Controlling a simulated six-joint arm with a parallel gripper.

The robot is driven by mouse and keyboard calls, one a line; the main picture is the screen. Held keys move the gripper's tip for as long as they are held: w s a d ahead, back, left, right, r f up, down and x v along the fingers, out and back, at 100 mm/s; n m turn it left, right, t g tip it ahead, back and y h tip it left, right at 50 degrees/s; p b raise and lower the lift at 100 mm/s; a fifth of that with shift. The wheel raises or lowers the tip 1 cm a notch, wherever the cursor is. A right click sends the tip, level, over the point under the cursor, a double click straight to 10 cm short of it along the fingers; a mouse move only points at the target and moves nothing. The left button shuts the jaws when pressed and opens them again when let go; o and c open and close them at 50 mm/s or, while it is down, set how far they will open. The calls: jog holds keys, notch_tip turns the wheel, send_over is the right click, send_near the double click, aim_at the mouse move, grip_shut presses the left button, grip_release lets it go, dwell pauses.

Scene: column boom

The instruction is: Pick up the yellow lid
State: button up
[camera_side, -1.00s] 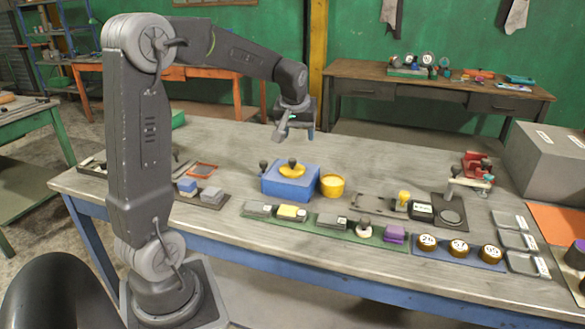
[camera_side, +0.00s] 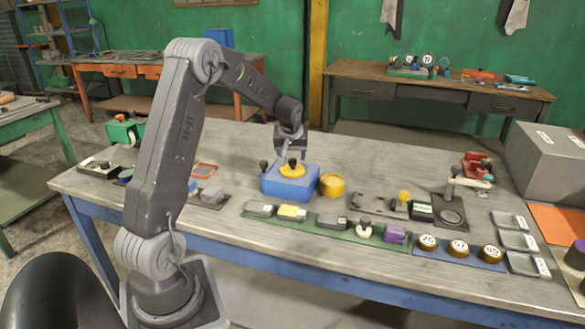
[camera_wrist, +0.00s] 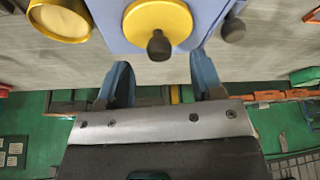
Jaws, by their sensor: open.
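The yellow lid (camera_side: 292,171) is a round disc with a dark knob on top. It lies on top of a blue box (camera_side: 290,187) on the workbench. In the wrist view the lid (camera_wrist: 150,20) is at the top, with its dark knob (camera_wrist: 159,46) pointing towards me. My gripper (camera_side: 291,154) is just above the lid in the side view, pointing down. In the wrist view its two blue fingers (camera_wrist: 162,70) are apart with nothing between them, and the knob shows just beyond the gap. I cannot tell if a finger touches the knob.
A yellow cup (camera_side: 332,185) stands right of the blue box, close beside it. A second dark knob (camera_side: 264,167) is at the box's left. A green strip with several blocks (camera_side: 325,228) lies in front.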

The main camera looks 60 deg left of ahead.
aim_at(293, 159)
jog(key=x, duration=0.4)
jog(key=shift+w+a, duration=0.1)
jog(key=shift+w, duration=0.05)
jog(key=shift+c, duration=0.2)
jog(key=c, duration=1)
jog(key=shift+o, duration=0.2)
